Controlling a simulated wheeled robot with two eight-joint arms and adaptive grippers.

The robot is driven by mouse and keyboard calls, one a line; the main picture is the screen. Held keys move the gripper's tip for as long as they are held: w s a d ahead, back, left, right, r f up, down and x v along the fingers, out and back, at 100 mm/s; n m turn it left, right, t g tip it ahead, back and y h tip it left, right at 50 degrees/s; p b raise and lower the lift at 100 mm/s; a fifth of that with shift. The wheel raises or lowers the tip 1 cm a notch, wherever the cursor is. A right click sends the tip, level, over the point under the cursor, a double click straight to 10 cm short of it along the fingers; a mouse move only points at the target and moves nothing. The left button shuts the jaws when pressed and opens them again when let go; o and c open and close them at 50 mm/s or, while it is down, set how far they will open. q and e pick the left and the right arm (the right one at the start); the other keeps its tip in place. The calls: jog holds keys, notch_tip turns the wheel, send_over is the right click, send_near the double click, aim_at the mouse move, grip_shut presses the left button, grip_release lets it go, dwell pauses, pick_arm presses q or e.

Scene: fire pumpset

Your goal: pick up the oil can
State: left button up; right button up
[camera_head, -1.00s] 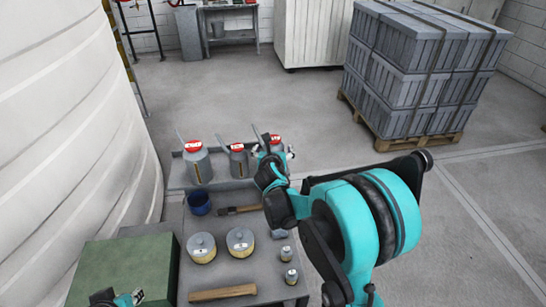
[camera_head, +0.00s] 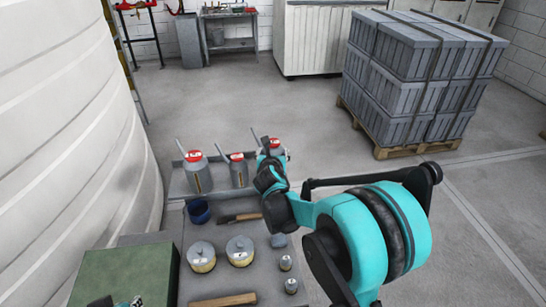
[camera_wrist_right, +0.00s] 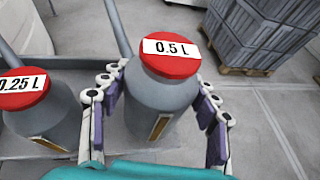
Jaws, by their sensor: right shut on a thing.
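Three grey oil cans with red caps and spouts show at the back of the bench: a left can (camera_head: 197,174), a middle can (camera_head: 238,172) and a right can (camera_head: 276,148). My right gripper (camera_wrist_right: 158,85) is shut on the right can, marked 0.5 L (camera_wrist_right: 160,105), with a finger on each side of its body below the red cap. In the head view my arm partly hides this can, and I cannot tell if its base is clear of the shelf. The can marked 0.25 L (camera_wrist_right: 45,115) stands left of it. A bit of my left arm (camera_head: 126,303) shows at the bottom left; its jaws are unclear.
The bench holds a blue cup (camera_head: 198,212), a brush (camera_head: 238,218), two round tins (camera_head: 201,257) (camera_head: 240,251), small weights (camera_head: 288,275) and a wooden bar (camera_head: 222,300). A green box (camera_head: 125,275) and a large white tank (camera_head: 70,130) stand left. Crates on a pallet (camera_head: 420,75) stand behind.

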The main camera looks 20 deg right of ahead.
jog(key=shift+s+r+p, duration=0.2)
jog(key=shift+r+p, duration=0.15)
jog(key=shift+r, duration=0.8)
jog(key=s+d+r+p, duration=0.4)
jog(key=s+r, duration=0.2)
jog(key=s, duration=0.4)
jog(key=s+a+f+n+y+b, duration=0.1)
jog(key=a+f+b, duration=0.1)
jog(key=a+f, duration=0.3)
jog(key=s+a+f+n+y+b, duration=0.1)
jog(key=a+f, duration=0.4)
jog(key=a, duration=0.8)
jog(key=shift+s+a+t+b, duration=0.25)
jog(key=shift+t+b, duration=0.15)
jog(key=shift+b, duration=0.15)
jog(key=shift+s, duration=0.1)
